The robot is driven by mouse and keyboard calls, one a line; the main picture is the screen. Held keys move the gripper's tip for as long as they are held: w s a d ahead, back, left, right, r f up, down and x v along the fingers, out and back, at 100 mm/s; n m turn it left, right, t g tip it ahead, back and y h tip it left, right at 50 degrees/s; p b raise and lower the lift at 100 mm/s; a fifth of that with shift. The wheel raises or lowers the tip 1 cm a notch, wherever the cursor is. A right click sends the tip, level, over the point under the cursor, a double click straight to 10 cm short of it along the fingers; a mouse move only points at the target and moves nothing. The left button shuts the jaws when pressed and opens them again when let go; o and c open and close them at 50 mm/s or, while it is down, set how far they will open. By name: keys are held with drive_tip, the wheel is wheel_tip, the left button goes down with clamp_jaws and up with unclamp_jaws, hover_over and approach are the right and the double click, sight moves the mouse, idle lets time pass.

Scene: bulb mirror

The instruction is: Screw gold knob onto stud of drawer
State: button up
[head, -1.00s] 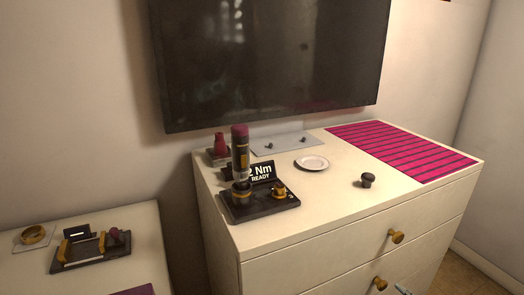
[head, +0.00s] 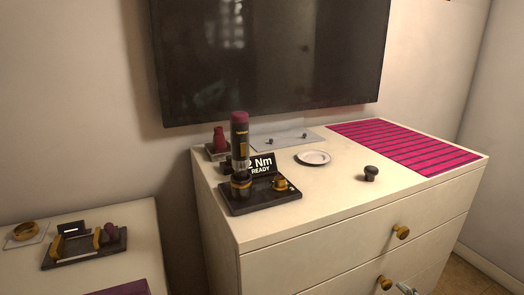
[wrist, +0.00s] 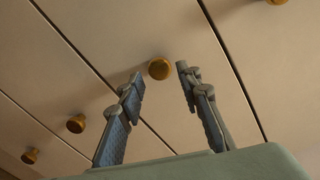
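Gold knobs sit on the dresser's drawer fronts. The head view shows an upper gold knob (head: 401,232) and a lower gold knob (head: 385,283). In the wrist view, my gripper (wrist: 160,73) is open, its two fingers spread with nothing held. One gold knob (wrist: 159,68) appears in the gap between the fingertips, against a drawer front (wrist: 110,40); I cannot tell how far beyond them it is. More gold knobs show at left and top right. I see no bare stud. In the head view, only a small pale part at the bottom edge may be my gripper.
On the dresser top (head: 330,205) stand a dark tool station (head: 265,200) with an upright driver (head: 240,140), a white plate (head: 313,158), a dark knob (head: 371,173) and a pink striped mat (head: 400,146). A side table (head: 130,215) holds another dark tray (head: 85,248).

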sight(389, 287)
drive_tip(key=shift+f+n+b, duration=0.15)
drive_tip(key=shift+n+b, duration=1.2)
drive_tip(key=shift+n, duration=0.45)
drive_tip(key=shift+n+b, duration=0.45)
drive_tip(key=shift+n, duration=0.25)
drive_tip(key=shift+w+a, duration=0.1)
drive_tip(key=shift+x, duration=1.4)
drive_tip(key=shift+c, duration=0.4)
